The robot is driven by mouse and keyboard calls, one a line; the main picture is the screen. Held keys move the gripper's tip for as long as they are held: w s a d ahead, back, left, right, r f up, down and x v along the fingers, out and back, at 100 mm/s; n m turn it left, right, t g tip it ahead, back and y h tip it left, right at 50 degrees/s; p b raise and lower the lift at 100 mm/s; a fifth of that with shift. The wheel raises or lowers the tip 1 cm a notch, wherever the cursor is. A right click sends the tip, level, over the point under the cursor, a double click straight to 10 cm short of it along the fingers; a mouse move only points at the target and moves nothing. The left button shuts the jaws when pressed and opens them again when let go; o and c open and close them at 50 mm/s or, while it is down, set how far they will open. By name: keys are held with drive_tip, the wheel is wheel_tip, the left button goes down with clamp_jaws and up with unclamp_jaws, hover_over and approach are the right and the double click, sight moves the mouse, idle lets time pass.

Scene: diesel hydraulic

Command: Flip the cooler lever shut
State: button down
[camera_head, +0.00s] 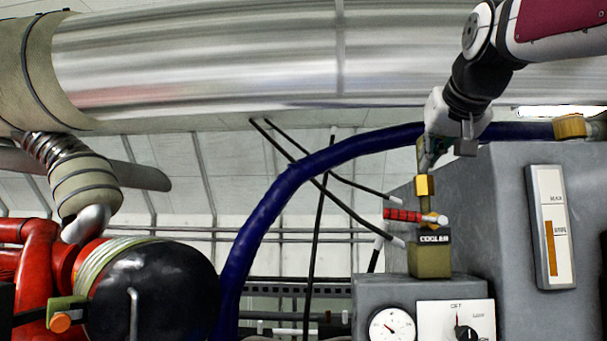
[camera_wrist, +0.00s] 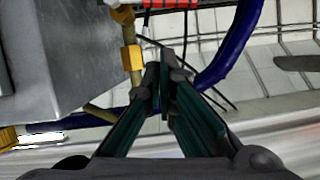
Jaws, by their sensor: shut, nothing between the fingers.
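The cooler lever (camera_head: 404,215) has a red ribbed grip with a white end and points left, about level, from a brass valve (camera_head: 430,219). The black COOLER label (camera_head: 434,238) is just below it on a brass block. In the wrist view the lever's red grip (camera_wrist: 172,3) shows only at the top edge, partly cut off. My gripper (camera_head: 425,166) is shut and empty, above the lever and beside the upper brass pipe. Its closed fingertips (camera_wrist: 166,72) show in the wrist view, apart from the lever.
A brass pipe fitting (camera_head: 425,186) stands close to my fingers. A thick blue hose (camera_head: 300,175) arches behind them. A grey housing (camera_head: 510,220) with a level gauge (camera_head: 551,226) stands to the right. A dial (camera_head: 392,325) sits below. Thin black rods lie to the left.

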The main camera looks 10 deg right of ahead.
hover_over(413, 218)
drive_tip(key=s, duration=0.3)
wheel_tip(413, 218, down, 3)
drive_tip(key=shift+w+a+f+p, duration=0.15)
drive_tip(key=shift+w+f, duration=0.15)
drive_tip(key=shift+f, duration=0.25)
drive_tip(key=shift+w+d+f+p, duration=0.1)
drive_tip(key=shift+w+f, duration=0.15)
drive_tip(key=shift+f, duration=0.35)
drive_tip(key=shift+w+a+f+p, duration=0.15)
drive_tip(key=shift+w+f, duration=0.15)
drive_tip(key=shift+f, duration=0.25)
drive_tip(key=shift+w+a+f+b, duration=0.1)
drive_tip(key=shift+a+f+b, duration=0.1)
drive_tip(key=shift+f+b, duration=0.25)
drive_tip(key=shift+w+a+f+b, duration=0.15)
drive_tip(key=shift+f+b, duration=0.2)
drive_tip(key=shift+f, duration=0.2)
drive_tip(key=shift+s, duration=0.1)
